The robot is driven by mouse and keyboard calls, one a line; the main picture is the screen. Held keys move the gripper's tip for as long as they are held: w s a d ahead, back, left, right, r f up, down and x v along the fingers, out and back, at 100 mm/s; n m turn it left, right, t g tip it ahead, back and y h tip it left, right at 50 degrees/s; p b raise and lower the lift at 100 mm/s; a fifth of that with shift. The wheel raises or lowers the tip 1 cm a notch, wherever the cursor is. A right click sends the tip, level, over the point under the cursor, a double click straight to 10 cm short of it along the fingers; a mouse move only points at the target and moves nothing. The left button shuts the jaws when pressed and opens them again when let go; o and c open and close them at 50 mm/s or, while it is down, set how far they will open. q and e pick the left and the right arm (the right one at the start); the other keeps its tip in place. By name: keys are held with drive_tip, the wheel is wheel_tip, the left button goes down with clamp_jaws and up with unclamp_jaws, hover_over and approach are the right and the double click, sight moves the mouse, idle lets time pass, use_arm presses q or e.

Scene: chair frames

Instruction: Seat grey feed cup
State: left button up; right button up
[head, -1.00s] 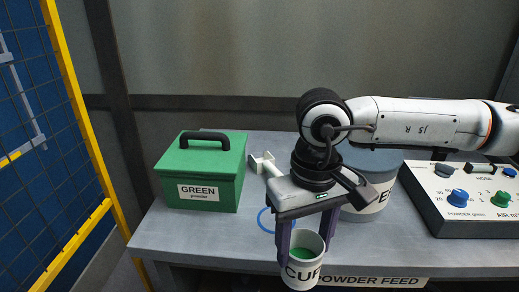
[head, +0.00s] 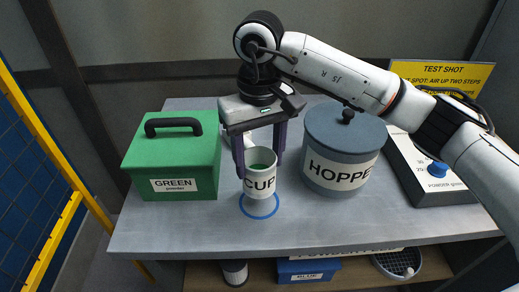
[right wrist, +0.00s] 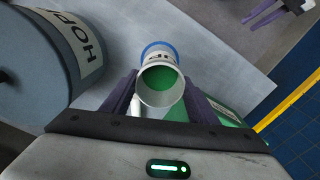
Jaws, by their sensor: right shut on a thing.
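The pale grey feed cup (head: 260,186), labelled CUP and with green powder inside, is upright between the purple fingers of my right gripper (head: 261,168). The gripper is shut on the cup's sides. The cup also shows in the right wrist view (right wrist: 160,99), seen from above. A blue ring (head: 259,214) is marked on the table around and just below the cup's base. I cannot tell whether the base touches the table. My left gripper (right wrist: 264,16) shows only at the top right of the right wrist view, away from the cup; its opening is unclear.
The green powder box (head: 172,163) stands left of the cup. The blue-grey hopper (head: 340,150) stands close on the right, with a control panel (head: 425,175) beyond. A yellow sign (head: 440,74) stands behind. The grey table (head: 350,225) is clear in front; a lower shelf holds a blue box (head: 307,270).

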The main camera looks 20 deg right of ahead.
idle(0.3)
drive_tip(key=shift+b, duration=0.35)
drive_tip(key=shift+f+b, duration=0.3)
drive_tip(key=shift+f, duration=0.05)
wheel_tip(320, 180, down, 3)
drive_tip(key=b, duration=0.3)
drive_tip(key=shift+f, duration=0.5)
drive_tip(key=shift+r, duration=0.15)
drive_tip(key=shift+b, duration=0.4)
